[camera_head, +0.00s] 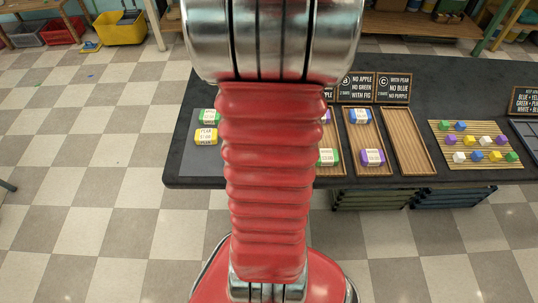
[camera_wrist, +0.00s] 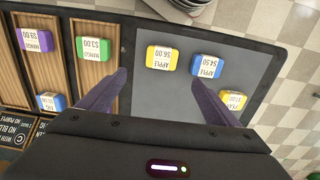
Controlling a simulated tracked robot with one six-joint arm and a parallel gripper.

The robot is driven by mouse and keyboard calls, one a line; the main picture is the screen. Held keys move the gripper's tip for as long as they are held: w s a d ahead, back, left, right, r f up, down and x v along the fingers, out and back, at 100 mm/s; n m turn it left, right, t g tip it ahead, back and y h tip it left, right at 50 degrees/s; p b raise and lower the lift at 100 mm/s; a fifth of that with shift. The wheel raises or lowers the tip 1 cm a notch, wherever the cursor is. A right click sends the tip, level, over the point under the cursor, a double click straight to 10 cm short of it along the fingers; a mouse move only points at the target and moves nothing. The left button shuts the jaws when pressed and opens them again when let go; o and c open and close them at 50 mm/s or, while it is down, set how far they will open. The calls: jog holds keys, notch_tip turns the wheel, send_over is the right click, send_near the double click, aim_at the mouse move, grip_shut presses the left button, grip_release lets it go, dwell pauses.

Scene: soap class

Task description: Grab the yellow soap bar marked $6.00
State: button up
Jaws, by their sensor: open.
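The yellow soap bar marked $6.00 (camera_wrist: 164,57) lies on the grey mat (camera_wrist: 262,50) in the wrist view, its label reading APPLE upside down. My gripper (camera_wrist: 157,76) is open and empty. Its two dark purple fingers are spread wide, with the bar just ahead of the gap between the tips. A blue bar marked $4.50 (camera_wrist: 206,66) lies close to the right of the yellow bar, near the right fingertip. In the head view my arm hides the $6.00 bar.
Another yellow bar (camera_wrist: 233,99), also seen in the head view (camera_head: 206,136), is marked $7.00. A green bar (camera_head: 209,116) lies behind it. Wooden trays hold a green $3.00 bar (camera_wrist: 95,48), a purple $9.00 bar (camera_wrist: 36,39) and a blue bar (camera_wrist: 51,101). One tray (camera_head: 406,143) is empty.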

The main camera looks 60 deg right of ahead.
jog(key=shift+f, duration=0.1)
jog(key=shift+f, duration=4.2)
jog(key=shift+a+f, duration=0.15)
jog(key=shift+f, duration=1.15)
jog(key=shift+a+f, duration=0.1)
jog(key=shift+f, duration=1.2)
jog(key=shift+c, duration=0.3)
jog(key=c, duration=1.2)
jog(key=shift+o, duration=0.2)
